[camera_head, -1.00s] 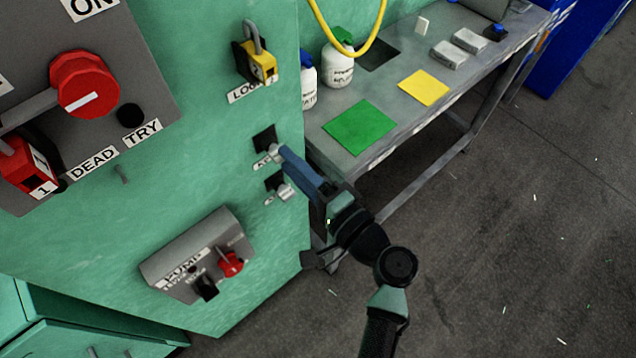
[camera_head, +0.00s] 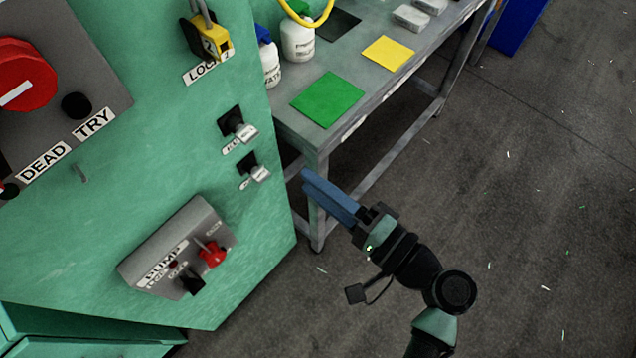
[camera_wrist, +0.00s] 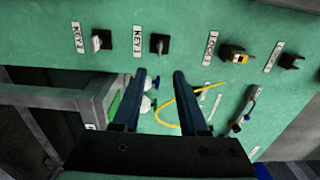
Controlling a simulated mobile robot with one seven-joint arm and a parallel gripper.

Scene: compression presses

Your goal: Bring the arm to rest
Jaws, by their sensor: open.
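My gripper (camera_head: 305,182) is in the head view, to the right of the green cabinet panel (camera_head: 150,165) and in front of the table's near leg. Its blue fingers point up and left and hold nothing. In the wrist view my gripper (camera_wrist: 160,80) shows two separate fingers with a gap between them. Two key switches, the upper one (camera_head: 238,128) and the lower one (camera_head: 253,170), are on the panel to the left of the fingertips, apart from them. They also show in the wrist view, labelled KEY1 (camera_wrist: 159,43) and KEY2 (camera_wrist: 101,40).
The metal table (camera_head: 300,130) carries a green sheet (camera_head: 328,98), a yellow sheet (camera_head: 388,53) and white bottles (camera_head: 298,42). A pump control box (camera_head: 178,250) juts from the panel. A yellow padlock (camera_head: 208,40) hangs above the keys.

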